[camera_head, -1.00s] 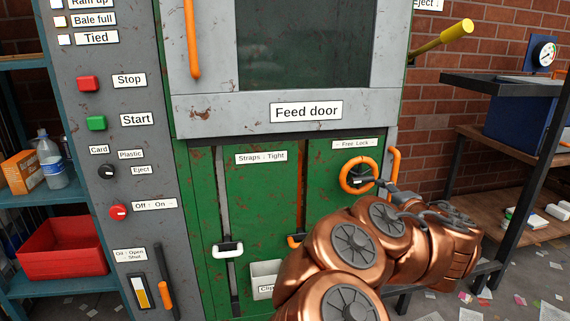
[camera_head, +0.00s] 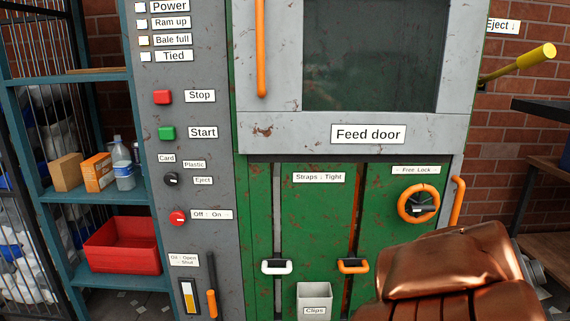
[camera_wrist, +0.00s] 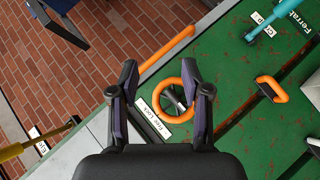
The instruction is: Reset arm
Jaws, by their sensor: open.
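My gripper (camera_wrist: 160,95) shows in the wrist view with its two dark fingers spread apart and nothing between them. It faces the green door (camera_wrist: 255,125) of the baler. Beyond the fingers is the orange ring handwheel (camera_wrist: 183,82), which appears apart from them. In the head view my copper arm (camera_head: 450,270) is folded at the lower right, and my gripper does not show there. The handwheel (camera_head: 418,203) is clear of the arm, under the "Free, Lock" label (camera_head: 415,170).
The control panel (camera_head: 200,75) stands left of the feed door (camera_head: 340,125). A white clip box (camera_head: 314,296), a white strap handle (camera_head: 276,267) and an orange one (camera_head: 353,265) are low on the front. A yellow lever (camera_head: 520,62) sticks out at right. A shelf with a red bin (camera_head: 122,246) is at left.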

